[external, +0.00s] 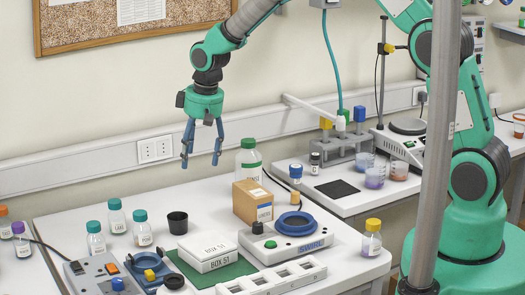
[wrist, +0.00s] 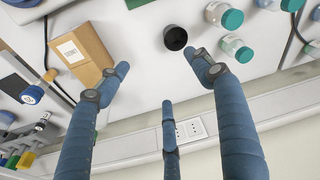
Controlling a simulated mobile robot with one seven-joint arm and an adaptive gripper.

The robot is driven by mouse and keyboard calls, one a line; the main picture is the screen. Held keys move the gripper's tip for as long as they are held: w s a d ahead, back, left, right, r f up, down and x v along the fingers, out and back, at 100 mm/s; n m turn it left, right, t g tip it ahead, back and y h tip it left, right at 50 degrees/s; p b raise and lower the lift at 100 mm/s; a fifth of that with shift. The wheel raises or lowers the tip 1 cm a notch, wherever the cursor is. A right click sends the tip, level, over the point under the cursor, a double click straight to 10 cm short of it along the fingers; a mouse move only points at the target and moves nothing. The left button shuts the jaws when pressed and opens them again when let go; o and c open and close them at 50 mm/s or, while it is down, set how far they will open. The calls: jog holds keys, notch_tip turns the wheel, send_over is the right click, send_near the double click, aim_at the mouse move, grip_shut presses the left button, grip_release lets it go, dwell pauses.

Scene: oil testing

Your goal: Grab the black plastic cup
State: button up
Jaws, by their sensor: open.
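The black plastic cup (external: 178,223) stands upright on the white table in the external view, between a teal-capped bottle and a white box. In the wrist view the cup (wrist: 176,38) is near the top middle, its dark opening showing, just left of one blue fingertip. My gripper (external: 202,160) is open and empty, with its blue fingers pointing down, high above the table and towards its back edge. In the wrist view my gripper (wrist: 160,75) shows three spread fingers with nothing between them.
Teal-capped bottles (external: 142,229) stand left of the cup. A white box (external: 207,252) on a green mat is to its right, and a cardboard box (external: 252,203) and a larger bottle (external: 248,160) are behind. A blue-ringed swirl device (external: 294,224) stands farther right.

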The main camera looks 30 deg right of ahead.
send_over(178, 224)
jog(key=d, duration=0.2)
notch_tip(178, 224, down, 6)
jog(key=f, duration=0.1)
jog(key=shift+w+d+r+n+p, duration=0.15)
jog(key=shift+w+r+n+p, duration=0.15)
jog(key=shift+w+p, duration=0.15)
jog(key=shift+f, duration=0.1)
jog(key=shift+w+a+f, duration=0.1)
jog(key=shift+w+f, duration=0.1)
jog(key=shift+f, duration=1.2)
jog(key=shift+w+a+f, duration=0.1)
jog(key=shift+w+f, duration=0.05)
jog(key=shift+f, duration=1.2)
jog(key=shift+w+a+f, duration=0.1)
jog(key=shift+w+f, duration=0.1)
jog(key=shift+f, duration=1.2)
jog(key=shift+f, duration=0.2)
jog(key=shift+w+a+f+p, duration=0.15)
jog(key=shift+f+p, duration=0.15)
jog(key=shift+f, duration=0.9)
jog(key=shift+w+a+f+p, duration=0.15)
jog(key=shift+f+p, duration=0.1)
jog(key=shift+f, duration=0.95)
jog(key=c, duration=1.1)
